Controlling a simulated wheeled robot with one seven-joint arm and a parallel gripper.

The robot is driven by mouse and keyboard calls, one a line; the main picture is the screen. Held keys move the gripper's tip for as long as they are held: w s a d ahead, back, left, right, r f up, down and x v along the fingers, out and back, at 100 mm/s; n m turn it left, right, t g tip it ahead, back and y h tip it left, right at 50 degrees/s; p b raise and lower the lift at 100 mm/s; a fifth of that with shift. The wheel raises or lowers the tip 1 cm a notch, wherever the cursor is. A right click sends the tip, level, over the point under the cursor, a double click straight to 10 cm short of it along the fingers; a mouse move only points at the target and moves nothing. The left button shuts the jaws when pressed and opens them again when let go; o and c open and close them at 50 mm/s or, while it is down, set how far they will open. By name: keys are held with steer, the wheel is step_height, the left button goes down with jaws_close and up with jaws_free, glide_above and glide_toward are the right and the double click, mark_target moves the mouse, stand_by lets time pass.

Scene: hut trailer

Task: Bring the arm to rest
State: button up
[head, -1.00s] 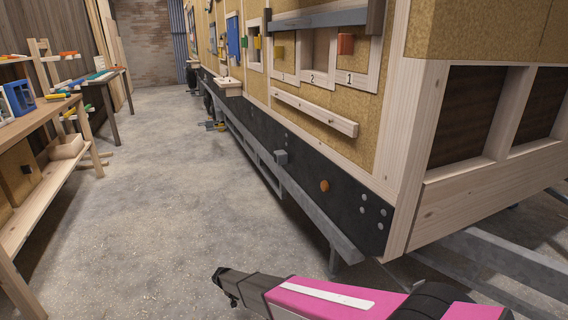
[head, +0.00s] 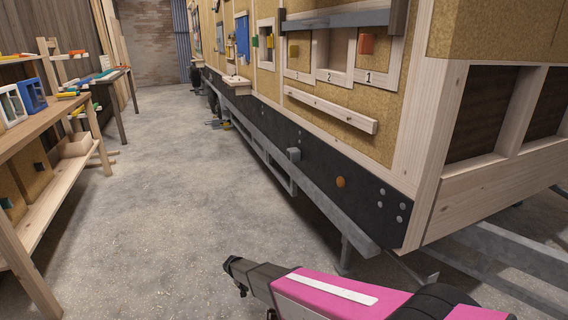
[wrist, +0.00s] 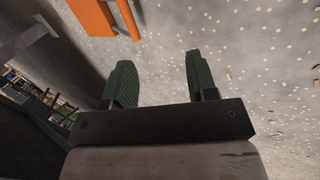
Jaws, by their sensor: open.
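My pink arm with a white stripe reaches in from the bottom right of the head view. Its dark end, my gripper (head: 232,268), points left over the concrete floor (head: 170,200), in front of the trailer's lower edge. In the wrist view my gripper (wrist: 160,80) shows two green ribbed fingers set well apart. It is open, with only speckled floor between the fingers, and nothing is held.
The trailer (head: 410,150) with a metal rail (head: 320,200) stands close on the right. A wooden workbench (head: 60,190) runs along the left. An orange part (wrist: 92,15) lies near the fingers' left in the wrist view.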

steer(key=s+d+r+m+y, duration=0.1)
steer(key=s+d+r, duration=0.4)
steer(key=d+r, duration=0.6)
steer(key=s+d+r+m+g+y, duration=0.1)
steer(key=s+d+r, duration=0.4)
steer(key=d+r, duration=0.7)
steer(key=s+d+r+m+y, duration=0.2)
steer(key=s+d+r, duration=0.3)
steer(key=d+r, duration=0.7)
steer(key=shift+r+g+y, duration=0.3)
steer(key=shift+r+y, duration=0.2)
steer(key=shift+r, duration=0.35)
steer(key=shift+d, duration=0.1)
